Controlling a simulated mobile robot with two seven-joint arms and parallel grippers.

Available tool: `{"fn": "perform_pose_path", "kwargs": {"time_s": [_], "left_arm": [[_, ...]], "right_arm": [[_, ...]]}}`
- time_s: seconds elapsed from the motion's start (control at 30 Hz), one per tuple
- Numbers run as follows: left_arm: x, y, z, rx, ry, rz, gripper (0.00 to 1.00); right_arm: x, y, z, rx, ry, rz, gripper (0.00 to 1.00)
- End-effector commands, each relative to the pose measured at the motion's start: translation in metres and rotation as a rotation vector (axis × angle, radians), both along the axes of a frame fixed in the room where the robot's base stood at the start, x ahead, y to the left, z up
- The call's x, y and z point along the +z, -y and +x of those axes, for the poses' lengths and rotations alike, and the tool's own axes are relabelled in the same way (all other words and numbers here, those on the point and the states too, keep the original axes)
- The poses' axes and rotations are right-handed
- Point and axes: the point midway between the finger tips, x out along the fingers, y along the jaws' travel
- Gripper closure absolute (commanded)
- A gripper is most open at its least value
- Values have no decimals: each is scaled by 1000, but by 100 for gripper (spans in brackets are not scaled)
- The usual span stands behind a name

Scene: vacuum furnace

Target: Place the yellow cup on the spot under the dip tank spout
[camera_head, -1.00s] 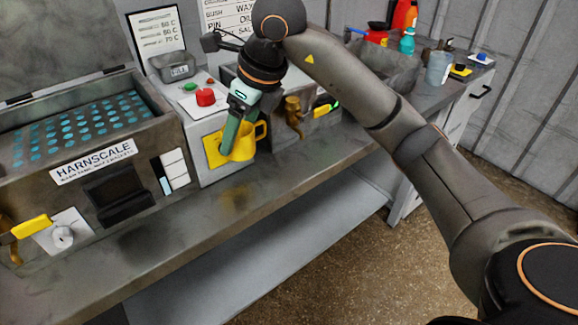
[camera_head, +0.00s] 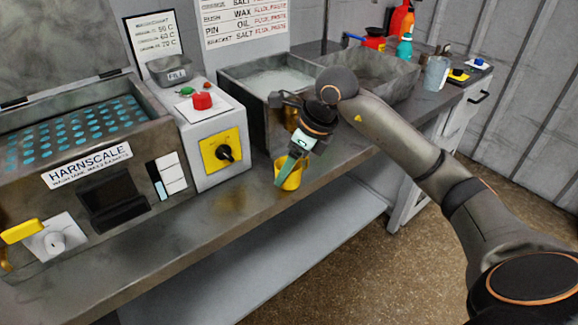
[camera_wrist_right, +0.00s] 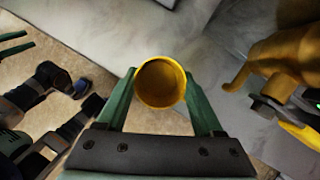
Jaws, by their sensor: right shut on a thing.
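My right gripper (camera_head: 292,163) is shut on the yellow cup (camera_head: 288,177), near the front edge of the counter. In the right wrist view the cup (camera_wrist_right: 160,83) shows its round open mouth between the two green fingers, and it looks empty. The brass dip tank spout (camera_head: 291,117) is just behind my right gripper, partly hidden by it; it also shows in the right wrist view (camera_wrist_right: 278,58), to the right of the cup. The spot under it is hidden in the head view. My left gripper (camera_wrist_right: 16,42) shows at the left edge of the right wrist view, fingers apart.
The dip tank (camera_head: 232,88) stands behind the cup, beside a white control box (camera_head: 222,177) with a yellow knob plate. The Harnscale bath (camera_head: 50,205) is at the left. The counter (camera_head: 215,215) is bare in front of the box. A grey tub (camera_head: 395,72) stands farther right.

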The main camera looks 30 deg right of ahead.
Motion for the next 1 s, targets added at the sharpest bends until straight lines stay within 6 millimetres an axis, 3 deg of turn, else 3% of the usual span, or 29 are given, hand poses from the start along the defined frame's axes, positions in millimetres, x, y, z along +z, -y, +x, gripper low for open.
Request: {"fn": "perform_pose_path", "kwargs": {"time_s": [0.3, 0.33, 0.57, 0.83, 1.0], "left_arm": [[-4, 0, 0, -2, -2, 1, 50], [-3, 1, 0, -2, -3, 0, 50], [-3, 1, -1, -3, -5, 1, 50], [-3, 1, -1, -3, -6, 2, 50], [-1, 0, -1, -3, -4, 2, 50]], "right_arm": [[-3, 0, 0, 1, 0, 0, 97], [-3, 0, 0, 1, 0, 0, 29], [-2, 0, 0, 1, 0, 0, 4], [-1, -1, 0, 1, 0, 0, 2], [13, 2, -3, 1, 4, -1, 2]]}}
